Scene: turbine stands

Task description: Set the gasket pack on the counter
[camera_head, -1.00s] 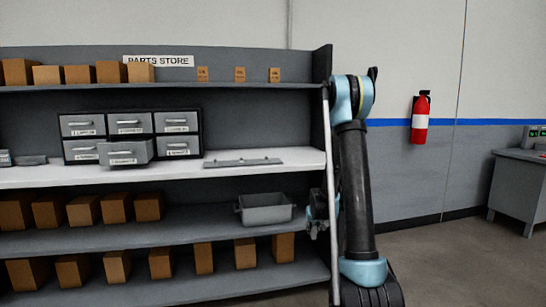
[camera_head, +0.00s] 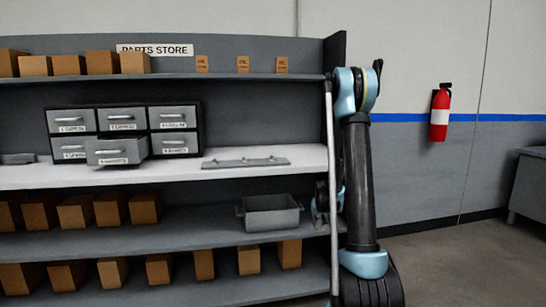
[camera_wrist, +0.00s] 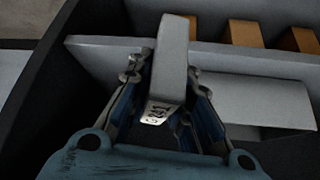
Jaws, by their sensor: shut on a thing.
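The wrist view shows my gripper (camera_wrist: 166,80) with its fingers on both sides of a pale grey block (camera_wrist: 173,55) with a small printed label on its end. It appears to be the gasket pack, but the label is not readable. In the head view my gripper (camera_head: 320,207) is partly hidden behind the shelf's upright, below counter height, and the block cannot be made out. The white counter (camera_head: 312,159) is the shelf unit's middle level, with clear room at its right end.
A drawer cabinet (camera_head: 200,130) stands on the counter, with its lower middle drawer (camera_head: 117,152) pulled out. A flat grey plate (camera_head: 245,162) lies right of it. A grey bin (camera_head: 270,213) sits one shelf lower. Cardboard boxes (camera_head: 144,208) line other shelves. A fire extinguisher (camera_head: 440,112) hangs on the wall.

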